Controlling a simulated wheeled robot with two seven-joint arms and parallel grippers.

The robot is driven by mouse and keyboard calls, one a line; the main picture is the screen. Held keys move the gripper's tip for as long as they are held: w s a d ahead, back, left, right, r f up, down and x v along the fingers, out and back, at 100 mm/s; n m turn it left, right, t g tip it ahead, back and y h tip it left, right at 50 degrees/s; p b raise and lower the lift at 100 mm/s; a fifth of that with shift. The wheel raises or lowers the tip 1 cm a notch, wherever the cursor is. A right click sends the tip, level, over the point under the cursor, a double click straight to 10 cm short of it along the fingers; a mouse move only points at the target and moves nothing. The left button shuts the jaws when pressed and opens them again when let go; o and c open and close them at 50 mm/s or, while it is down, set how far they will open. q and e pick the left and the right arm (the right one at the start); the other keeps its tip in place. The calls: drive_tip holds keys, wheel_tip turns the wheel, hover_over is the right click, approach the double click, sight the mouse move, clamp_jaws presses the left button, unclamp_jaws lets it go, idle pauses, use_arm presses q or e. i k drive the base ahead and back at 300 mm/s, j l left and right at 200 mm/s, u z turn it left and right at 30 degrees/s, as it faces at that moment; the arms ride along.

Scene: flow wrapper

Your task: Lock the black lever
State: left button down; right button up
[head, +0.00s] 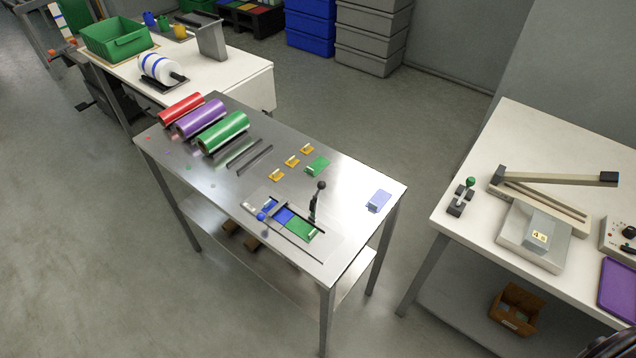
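The black lever (314,205) with a dark ball knob stands roughly upright, leaning slightly, on the steel table. It is at the back edge of a flat metal fixture (309,249). The fixture holds a blue plate (283,215) and a green plate (300,229) side by side. A small blue knob (262,216) sits at the fixture's left end. Whether the lever is locked is too small to tell.
The steel table (345,183) also carries red, purple and green rolls (222,131), small yellow pieces and a pale blue card (379,200). Open floor lies between the tables.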

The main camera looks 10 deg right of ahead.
sight(321, 185)
drive_tip(key=z, duration=0.4)
drive_tip(key=i+j+z, duration=0.1)
drive_tip(key=z, duration=0.3)
drive_tip(key=j+z, duration=0.1)
drive_tip(key=z, duration=0.7)
drive_tip(key=i+j, duration=0.1)
drive_tip(key=j, duration=0.5)
drive_tip(key=i+j, duration=0.1)
drive_tip(key=j, duration=0.45)
drive_tip(key=i+j, duration=0.15)
drive_tip(key=j, duration=0.45)
drive_tip(key=z, duration=0.05)
